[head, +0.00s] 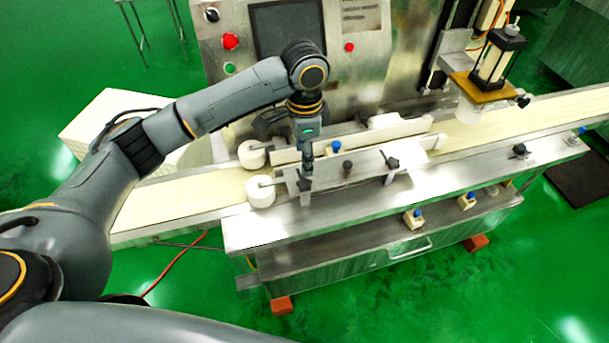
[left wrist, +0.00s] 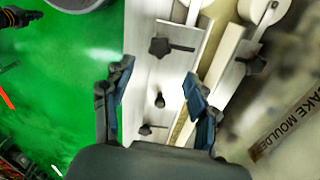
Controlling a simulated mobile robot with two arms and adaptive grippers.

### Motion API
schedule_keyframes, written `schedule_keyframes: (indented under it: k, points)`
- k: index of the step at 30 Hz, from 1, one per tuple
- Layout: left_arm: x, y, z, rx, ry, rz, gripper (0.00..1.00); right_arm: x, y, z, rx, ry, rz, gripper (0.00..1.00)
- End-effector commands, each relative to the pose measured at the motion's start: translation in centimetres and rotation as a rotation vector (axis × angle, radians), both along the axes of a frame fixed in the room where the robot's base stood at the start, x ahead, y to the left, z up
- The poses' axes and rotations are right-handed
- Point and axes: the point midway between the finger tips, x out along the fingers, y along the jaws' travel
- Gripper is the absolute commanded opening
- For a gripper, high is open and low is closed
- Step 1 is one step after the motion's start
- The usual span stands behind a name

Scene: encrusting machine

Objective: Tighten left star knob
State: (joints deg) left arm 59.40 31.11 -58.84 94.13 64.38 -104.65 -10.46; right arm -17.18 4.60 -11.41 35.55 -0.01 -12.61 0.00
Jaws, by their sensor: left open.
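The left star knob (head: 304,185) is black and sits at the left end of the front guide plate (head: 345,172), near the white rollers. In the left wrist view this knob (left wrist: 160,48) lies just beyond the fingertips, between their lines, with its stem running right. My left gripper (head: 307,168) comes down from above over the plate's left end. In the left wrist view its fingers (left wrist: 155,80) are spread with nothing between them gripped. In the head view the gripper partly overlaps the knob's surroundings; contact cannot be told. My right gripper is not in view.
A round black knob (head: 347,168) and a right star knob (head: 391,163) sit along the same plate. White rollers (head: 260,191) stand at its left end. The rear guide rail (head: 350,140) runs behind. The control panel (head: 290,60) rises at the back.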

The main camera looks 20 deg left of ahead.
Motion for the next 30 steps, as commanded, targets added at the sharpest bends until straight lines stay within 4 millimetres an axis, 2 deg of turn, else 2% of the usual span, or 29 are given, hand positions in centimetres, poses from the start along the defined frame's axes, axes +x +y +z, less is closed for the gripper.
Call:
schedule_keyframes:
  k: [6, 12, 18, 25, 26, 30]
  points:
    - [-0.1, 0.0, -4.7, 0.001, 0.003, 0.001, 0.58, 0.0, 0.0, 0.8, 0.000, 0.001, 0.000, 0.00]
    - [-0.1, 0.0, -7.6, 0.000, 0.001, -0.001, 0.58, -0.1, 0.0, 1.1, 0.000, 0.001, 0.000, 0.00]
    - [0.0, 0.0, -8.7, 0.000, -0.001, -0.001, 0.58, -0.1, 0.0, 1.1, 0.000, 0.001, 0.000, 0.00]
    - [0.0, 0.0, -8.8, 0.000, -0.001, -0.001, 0.58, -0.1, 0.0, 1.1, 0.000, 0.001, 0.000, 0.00]
    - [0.0, 0.0, -8.8, 0.000, -0.001, -0.001, 0.56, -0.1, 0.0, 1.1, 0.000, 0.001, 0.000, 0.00]
    - [0.0, 0.0, -8.8, 0.000, -0.001, -0.001, 0.28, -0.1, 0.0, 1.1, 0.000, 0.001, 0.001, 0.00]
